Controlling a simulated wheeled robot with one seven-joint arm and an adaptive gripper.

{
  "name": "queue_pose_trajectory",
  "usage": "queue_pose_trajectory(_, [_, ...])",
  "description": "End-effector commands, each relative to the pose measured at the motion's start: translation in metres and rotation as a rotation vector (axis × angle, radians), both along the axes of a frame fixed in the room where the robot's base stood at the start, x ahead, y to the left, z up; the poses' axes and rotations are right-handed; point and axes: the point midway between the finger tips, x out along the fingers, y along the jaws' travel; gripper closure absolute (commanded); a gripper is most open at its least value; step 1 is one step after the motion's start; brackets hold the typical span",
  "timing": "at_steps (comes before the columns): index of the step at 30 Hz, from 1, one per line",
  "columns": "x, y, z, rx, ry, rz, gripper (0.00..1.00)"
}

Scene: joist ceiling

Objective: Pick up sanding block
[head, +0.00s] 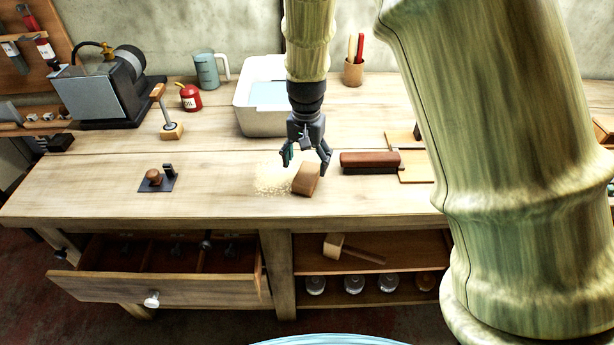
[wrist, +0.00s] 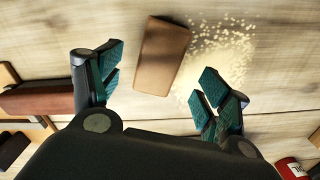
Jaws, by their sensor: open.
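The sanding block (head: 307,179) is a small brown block on the workbench, beside a pile of pale sawdust (head: 273,180). In the wrist view the block (wrist: 162,56) lies ahead of and between the spread fingers, with the sawdust (wrist: 220,52) to its right. My gripper (head: 306,164) is open and empty, just above and behind the block in the head view. In the wrist view its fingers (wrist: 160,88) stand apart on either side, with nothing between the pads. I cannot tell the exact height of the fingertips above the bench.
A bench brush (head: 370,161) lies close to the right of the block. A white basin (head: 262,100) stands behind my gripper. A small dark tool with a wooden knob (head: 156,180) sits to the left. An open drawer (head: 160,288) juts out below the bench front. Bare bench top lies left of the sawdust.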

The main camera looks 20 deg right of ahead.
Motion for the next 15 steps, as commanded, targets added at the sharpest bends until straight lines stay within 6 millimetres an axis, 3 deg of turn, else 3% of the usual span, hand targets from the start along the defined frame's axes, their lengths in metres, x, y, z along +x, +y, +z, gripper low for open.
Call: queue_pose_trajectory(15, [0.000,-0.003,-0.042,0.001,0.001,-0.003,0.23])
